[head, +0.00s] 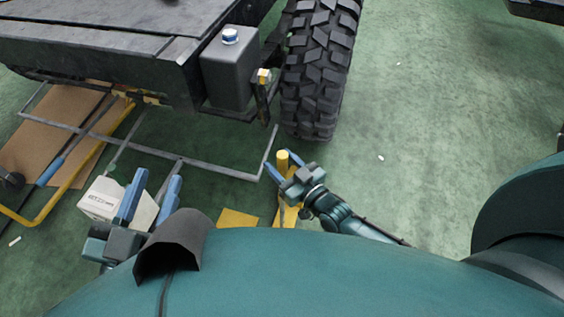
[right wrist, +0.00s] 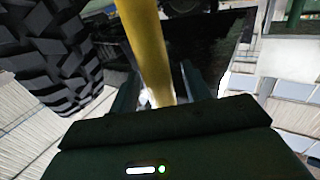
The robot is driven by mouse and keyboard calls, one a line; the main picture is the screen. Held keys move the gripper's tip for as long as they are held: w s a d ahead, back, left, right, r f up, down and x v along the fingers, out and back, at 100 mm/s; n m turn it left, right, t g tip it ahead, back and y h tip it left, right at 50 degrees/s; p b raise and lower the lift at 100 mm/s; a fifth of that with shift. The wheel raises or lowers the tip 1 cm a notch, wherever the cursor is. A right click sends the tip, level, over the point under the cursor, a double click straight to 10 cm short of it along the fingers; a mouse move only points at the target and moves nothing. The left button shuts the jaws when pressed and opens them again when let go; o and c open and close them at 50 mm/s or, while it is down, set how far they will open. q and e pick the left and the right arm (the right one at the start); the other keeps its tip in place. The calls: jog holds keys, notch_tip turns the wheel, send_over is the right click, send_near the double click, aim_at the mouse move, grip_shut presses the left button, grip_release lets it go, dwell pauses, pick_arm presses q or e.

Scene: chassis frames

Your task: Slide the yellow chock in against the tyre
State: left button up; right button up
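The black, heavy-treaded tyre (head: 318,75) stands at top centre in the head view and at the left in the right wrist view (right wrist: 45,60). A yellow upright post (head: 283,158), apparently the chock's handle, rises near the tyre's base; a yellow part (head: 287,216) shows below it, partly hidden by my right gripper. My right gripper (head: 279,160) has its fingers on either side of the post, looking spread with narrow gaps. The post runs between the fingers in the right wrist view (right wrist: 152,50).
A grey chassis (head: 90,60) with a grey tank (head: 229,72) overhangs the left. A grey frame (head: 215,168), white box (head: 103,199), yellow flat piece (head: 237,218) and brown board (head: 45,140) lie below it. The green floor right of the tyre is mostly clear.

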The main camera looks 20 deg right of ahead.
grip_shut()
jog(key=shift+w+d, duration=0.1)
dwell(0.5)
